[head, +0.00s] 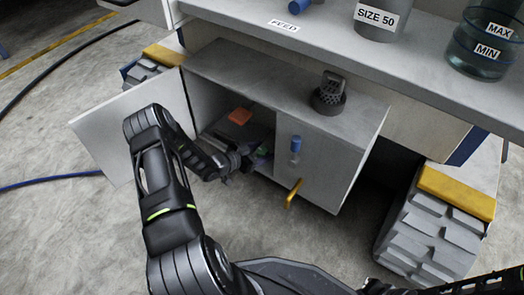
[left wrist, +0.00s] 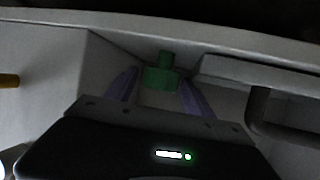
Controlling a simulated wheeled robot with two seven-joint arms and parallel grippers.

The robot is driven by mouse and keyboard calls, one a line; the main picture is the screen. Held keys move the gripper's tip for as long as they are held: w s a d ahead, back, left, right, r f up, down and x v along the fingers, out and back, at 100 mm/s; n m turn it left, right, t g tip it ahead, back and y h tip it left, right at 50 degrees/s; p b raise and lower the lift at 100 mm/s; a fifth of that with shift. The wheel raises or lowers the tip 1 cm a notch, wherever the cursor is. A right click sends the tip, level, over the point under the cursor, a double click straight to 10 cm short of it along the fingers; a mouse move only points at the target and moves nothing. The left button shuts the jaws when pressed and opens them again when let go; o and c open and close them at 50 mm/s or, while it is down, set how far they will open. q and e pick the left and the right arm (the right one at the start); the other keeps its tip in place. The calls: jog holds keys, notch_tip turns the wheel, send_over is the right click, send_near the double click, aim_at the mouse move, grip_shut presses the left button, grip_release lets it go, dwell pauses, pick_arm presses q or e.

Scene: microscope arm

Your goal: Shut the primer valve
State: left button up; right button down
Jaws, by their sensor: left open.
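A green fitting (left wrist: 160,76) with a short upright stem is inside the cabinet, in the left wrist view. It looks like the primer valve, but no label shows. My left gripper (left wrist: 159,82) is open, its two purple fingers on either side of the green fitting; I cannot tell whether they touch it. In the head view my left arm reaches through the open left door, and the left gripper (head: 250,160) is inside, partly hidden. A little green (head: 262,150) shows beside it. My right gripper is not in view.
The cabinet's open door (head: 108,130) stands at the left. The closed right front has a blue fitting (head: 296,144) and a yellow handle (head: 292,194). An orange piece (head: 240,116) lies inside the cabinet. A dark perforated cup (head: 330,92) stands on top. A grey pipe (left wrist: 260,112) is right of the fingers.

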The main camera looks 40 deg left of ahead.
pick_arm(q)
jog(key=p+v, duration=0.3)
jog(key=v, duration=0.4)
jog(key=shift+s+r, duration=0.15)
jog(key=shift+s, duration=0.15)
